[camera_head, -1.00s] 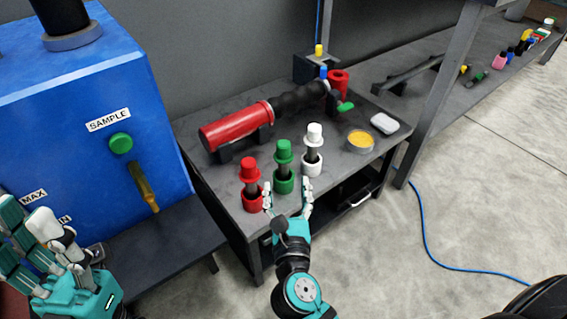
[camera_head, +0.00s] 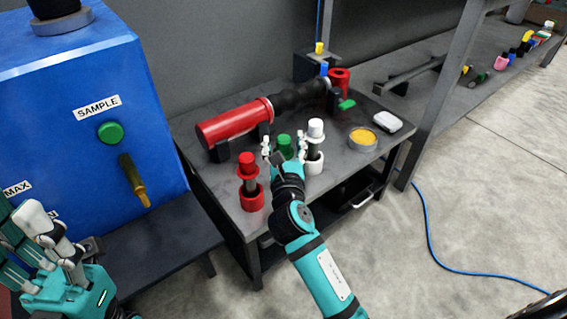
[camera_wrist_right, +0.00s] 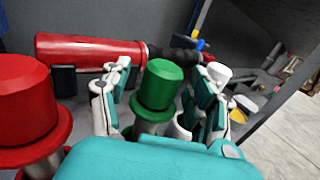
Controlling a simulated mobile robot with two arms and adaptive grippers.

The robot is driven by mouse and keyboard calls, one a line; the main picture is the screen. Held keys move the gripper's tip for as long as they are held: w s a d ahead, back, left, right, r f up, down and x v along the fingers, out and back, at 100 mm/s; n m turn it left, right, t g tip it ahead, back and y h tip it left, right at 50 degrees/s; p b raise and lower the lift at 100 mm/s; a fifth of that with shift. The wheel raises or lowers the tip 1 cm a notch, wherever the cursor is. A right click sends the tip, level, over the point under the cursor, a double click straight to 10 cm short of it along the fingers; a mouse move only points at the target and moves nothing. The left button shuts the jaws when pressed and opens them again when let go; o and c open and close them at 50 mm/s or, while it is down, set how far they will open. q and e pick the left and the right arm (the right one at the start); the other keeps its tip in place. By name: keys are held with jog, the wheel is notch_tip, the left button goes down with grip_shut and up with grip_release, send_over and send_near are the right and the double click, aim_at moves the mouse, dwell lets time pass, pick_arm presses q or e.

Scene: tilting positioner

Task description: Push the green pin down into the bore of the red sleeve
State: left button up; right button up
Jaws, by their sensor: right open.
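The green pin (camera_head: 285,142) stands upright, its green knob on top; its lower part and its base are hidden by my right arm in the head view. My right gripper (camera_head: 283,150) is open, one finger on each side of the green knob. The wrist view shows the knob (camera_wrist_right: 161,82) between the fingers; I cannot tell if they touch it. A red sleeve (camera_head: 252,200) stands to the left, with a red-capped pin (camera_head: 247,165) upright in it. My left gripper (camera_head: 68,265) is at the lower left, away from the pins; its opening is unclear.
A white-capped pin (camera_head: 316,130) stands close to the right. Behind lies a red cylinder with a black grip (camera_head: 235,124). A blue machine (camera_head: 75,85) stands left.

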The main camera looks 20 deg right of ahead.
grip_shut()
dwell(0.4)
dwell(0.5)
jog(key=shift+r, duration=0.1)
